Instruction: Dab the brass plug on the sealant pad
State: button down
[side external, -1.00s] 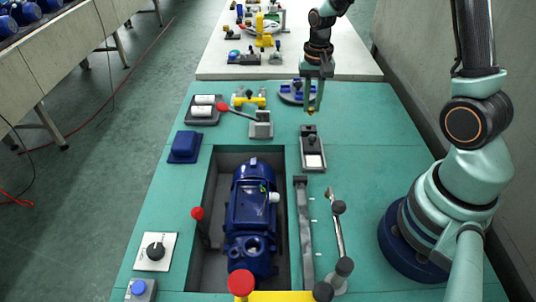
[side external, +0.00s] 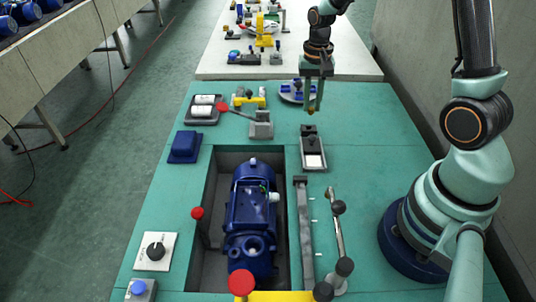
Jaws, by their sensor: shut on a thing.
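My gripper (side external: 312,104) is over the far right part of the green bench, pointing down. It is shut on the small brass plug (side external: 311,111), whose lower end shows just below the fingertips. The fingers hide most of the plug. The plug is held up, apart from the pad.
A blue pump (side external: 252,215) lies in a recess left of the pad. A toggle clamp with a red knob (side external: 222,107) stands left of my gripper. A grey rail (side external: 304,235) and a lever (side external: 337,230) are nearer the camera.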

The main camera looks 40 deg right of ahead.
jog(key=s+a+r+g, duration=0.1)
jog(key=s+a+g, duration=0.1)
jog(key=s+a, duration=0.6)
send_over(313, 161)
jog(key=shift+w+f, duration=0.2)
jog(key=shift+f, duration=1.2)
jog(key=shift+w+f, duration=0.15)
jog(key=shift+f, duration=1.25)
jog(key=shift+f, duration=0.55)
notch_tip(313, 161, up, 7)
dwell(0.4)
